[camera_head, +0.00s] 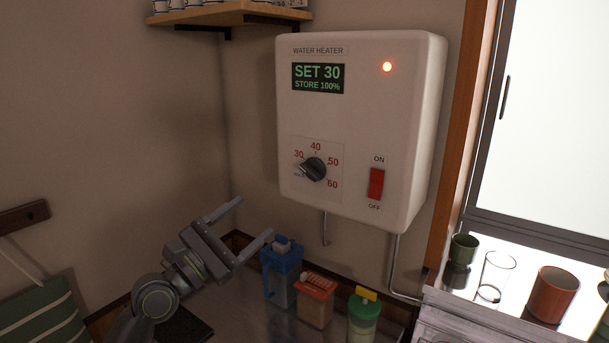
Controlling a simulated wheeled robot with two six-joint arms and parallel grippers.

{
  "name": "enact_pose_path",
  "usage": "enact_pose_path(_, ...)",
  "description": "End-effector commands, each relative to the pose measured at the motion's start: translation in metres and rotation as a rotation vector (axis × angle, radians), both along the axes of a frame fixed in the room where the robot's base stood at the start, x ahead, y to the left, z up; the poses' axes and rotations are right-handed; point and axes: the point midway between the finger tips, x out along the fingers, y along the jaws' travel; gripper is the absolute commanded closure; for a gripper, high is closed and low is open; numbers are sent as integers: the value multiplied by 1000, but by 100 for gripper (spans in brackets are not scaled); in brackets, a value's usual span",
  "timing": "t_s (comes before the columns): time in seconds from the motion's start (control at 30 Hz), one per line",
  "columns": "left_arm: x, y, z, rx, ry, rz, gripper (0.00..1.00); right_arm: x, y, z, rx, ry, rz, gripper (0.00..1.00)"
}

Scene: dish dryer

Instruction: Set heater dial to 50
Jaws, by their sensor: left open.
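The white water heater (361,125) hangs on the wall in the middle of the head view. Its display (318,78) reads SET 30 and STORE 100%. The black dial (313,169) sits low on its front, with red marks 30, 40, 50 and 60 around it. My right gripper does not show.
Blue (281,270), orange-lidded (315,298) and green (363,318) containers stand on the counter below the heater. Pipes (393,270) run down from it. A green cup, a glass and a brown cup (553,294) stand by the window. A wooden shelf (226,15) is above left.

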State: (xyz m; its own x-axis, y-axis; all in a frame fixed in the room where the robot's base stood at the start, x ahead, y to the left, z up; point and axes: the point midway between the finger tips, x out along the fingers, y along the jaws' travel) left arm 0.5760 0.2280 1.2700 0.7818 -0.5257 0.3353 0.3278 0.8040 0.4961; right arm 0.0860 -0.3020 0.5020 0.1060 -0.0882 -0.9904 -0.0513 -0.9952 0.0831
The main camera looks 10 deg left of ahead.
Motion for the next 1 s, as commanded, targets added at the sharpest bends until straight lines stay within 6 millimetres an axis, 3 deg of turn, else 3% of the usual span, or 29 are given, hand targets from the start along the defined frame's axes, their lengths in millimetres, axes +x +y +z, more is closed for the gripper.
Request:
enact_pose_path(0.6,100,-69,44,2,1,-2,33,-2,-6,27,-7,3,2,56)
enact_pose_path(0.8,118,-81,51,3,1,0,33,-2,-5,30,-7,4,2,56)
enact_pose_path(1.0,124,-85,53,5,0,1,33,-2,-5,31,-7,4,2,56)
